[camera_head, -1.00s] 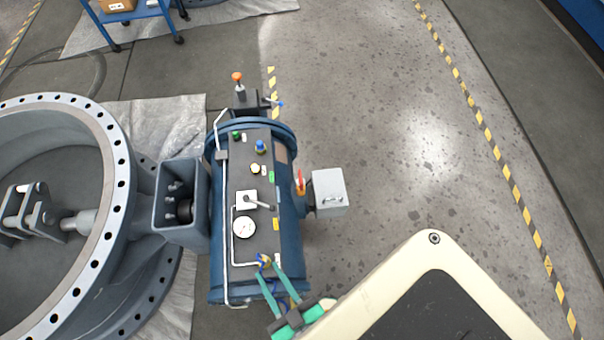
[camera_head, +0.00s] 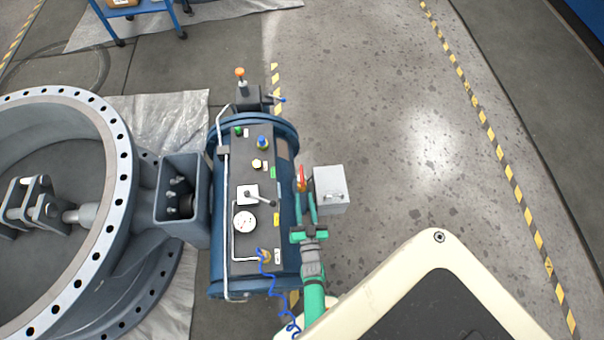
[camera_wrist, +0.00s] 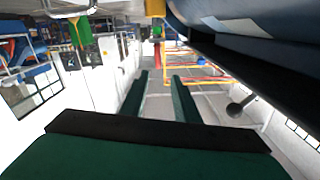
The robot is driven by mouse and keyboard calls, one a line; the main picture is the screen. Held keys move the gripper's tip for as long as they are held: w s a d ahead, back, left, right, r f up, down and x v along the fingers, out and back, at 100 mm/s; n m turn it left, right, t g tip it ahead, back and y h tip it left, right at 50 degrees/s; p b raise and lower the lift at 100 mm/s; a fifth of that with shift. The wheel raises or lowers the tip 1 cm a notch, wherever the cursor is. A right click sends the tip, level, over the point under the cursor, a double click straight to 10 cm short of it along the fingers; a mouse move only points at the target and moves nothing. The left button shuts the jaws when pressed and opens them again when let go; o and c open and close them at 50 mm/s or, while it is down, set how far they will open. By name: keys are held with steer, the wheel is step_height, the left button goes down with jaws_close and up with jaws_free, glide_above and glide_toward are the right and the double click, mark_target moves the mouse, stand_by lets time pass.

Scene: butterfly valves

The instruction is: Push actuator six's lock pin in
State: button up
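A blue cylindrical actuator (camera_head: 288,268) lies beside the big grey valve ring; no number is readable. No part is marked as the lock pin. An orange knob on a stem (camera_head: 240,74) stands up from a block at its far end. Green (camera_head: 238,131) and blue (camera_head: 262,141) knobs sit on its dark top panel. A red handle (camera_head: 302,172) is on its right side. My green gripper (camera_head: 305,199) is just below that handle in the head view, fingers apart. The wrist view shows the empty gap between the fingers (camera_wrist: 160,95); contact cannot be told.
A grey box (camera_head: 330,188) sits close right of my gripper. A black-knobbed lever (camera_head: 262,201) and a gauge (camera_head: 244,222) are on the panel. A blue coiled hose (camera_head: 284,312) hangs from the near end. Floor on the right is clear.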

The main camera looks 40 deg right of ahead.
mark_target(302, 179)
steer(key=x, duration=1.1)
steer(key=shift+d, duration=0.25)
jaws_close()
